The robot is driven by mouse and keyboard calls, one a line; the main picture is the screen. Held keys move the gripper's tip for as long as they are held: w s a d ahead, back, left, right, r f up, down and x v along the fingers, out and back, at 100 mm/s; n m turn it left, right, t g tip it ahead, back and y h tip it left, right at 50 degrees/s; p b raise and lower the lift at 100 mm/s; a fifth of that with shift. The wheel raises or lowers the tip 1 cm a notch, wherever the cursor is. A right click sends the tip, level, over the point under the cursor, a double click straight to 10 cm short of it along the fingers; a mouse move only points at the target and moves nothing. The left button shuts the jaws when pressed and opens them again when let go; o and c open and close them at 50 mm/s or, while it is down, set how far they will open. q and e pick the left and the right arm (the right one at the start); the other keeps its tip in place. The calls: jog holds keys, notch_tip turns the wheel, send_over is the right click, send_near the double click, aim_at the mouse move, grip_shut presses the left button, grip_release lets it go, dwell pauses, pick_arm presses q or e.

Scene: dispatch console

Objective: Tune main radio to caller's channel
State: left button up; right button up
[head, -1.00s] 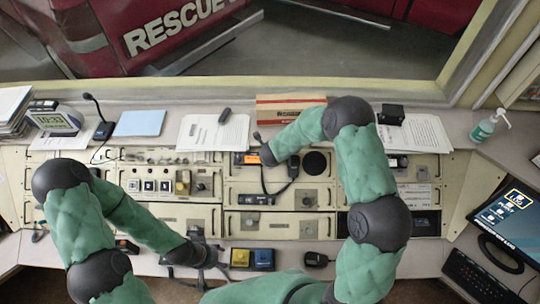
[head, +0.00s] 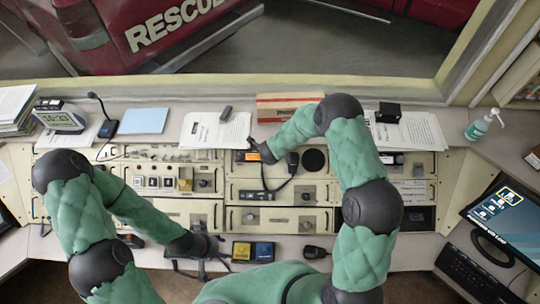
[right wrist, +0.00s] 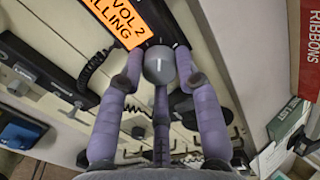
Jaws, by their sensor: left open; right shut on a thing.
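The main radio's orange display (head: 246,156) is lit on the console's upper row. In the right wrist view the display (right wrist: 118,22) is cropped and reads "VOL 2" and "CALLING". A round grey knob (right wrist: 158,66) with a pale mark sits beside the display. My right gripper (right wrist: 158,76) is shut on this knob, with a purple fingertip on either side. In the head view the right gripper (head: 262,153) hides the knob. My left gripper (head: 205,250) is open at the console's front edge, left of a yellow unit and a blue unit. I see nothing held in it.
A hand microphone (head: 293,158) on a coiled cord hangs close right of my right gripper. Another black microphone (head: 314,252) lies on the front ledge near the yellow unit (head: 241,251) and blue unit (head: 264,252). Papers (head: 215,130) and a red-brown box (head: 288,106) lie on the shelf behind.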

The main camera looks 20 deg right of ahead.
jog(key=shift+r, duration=0.1)
jog(key=o, duration=1.2)
jog(key=shift+a, duration=0.1)
jog(key=shift+c, duration=0.2)
jog(key=v, duration=1.2)
jog(key=shift+s, duration=0.1)
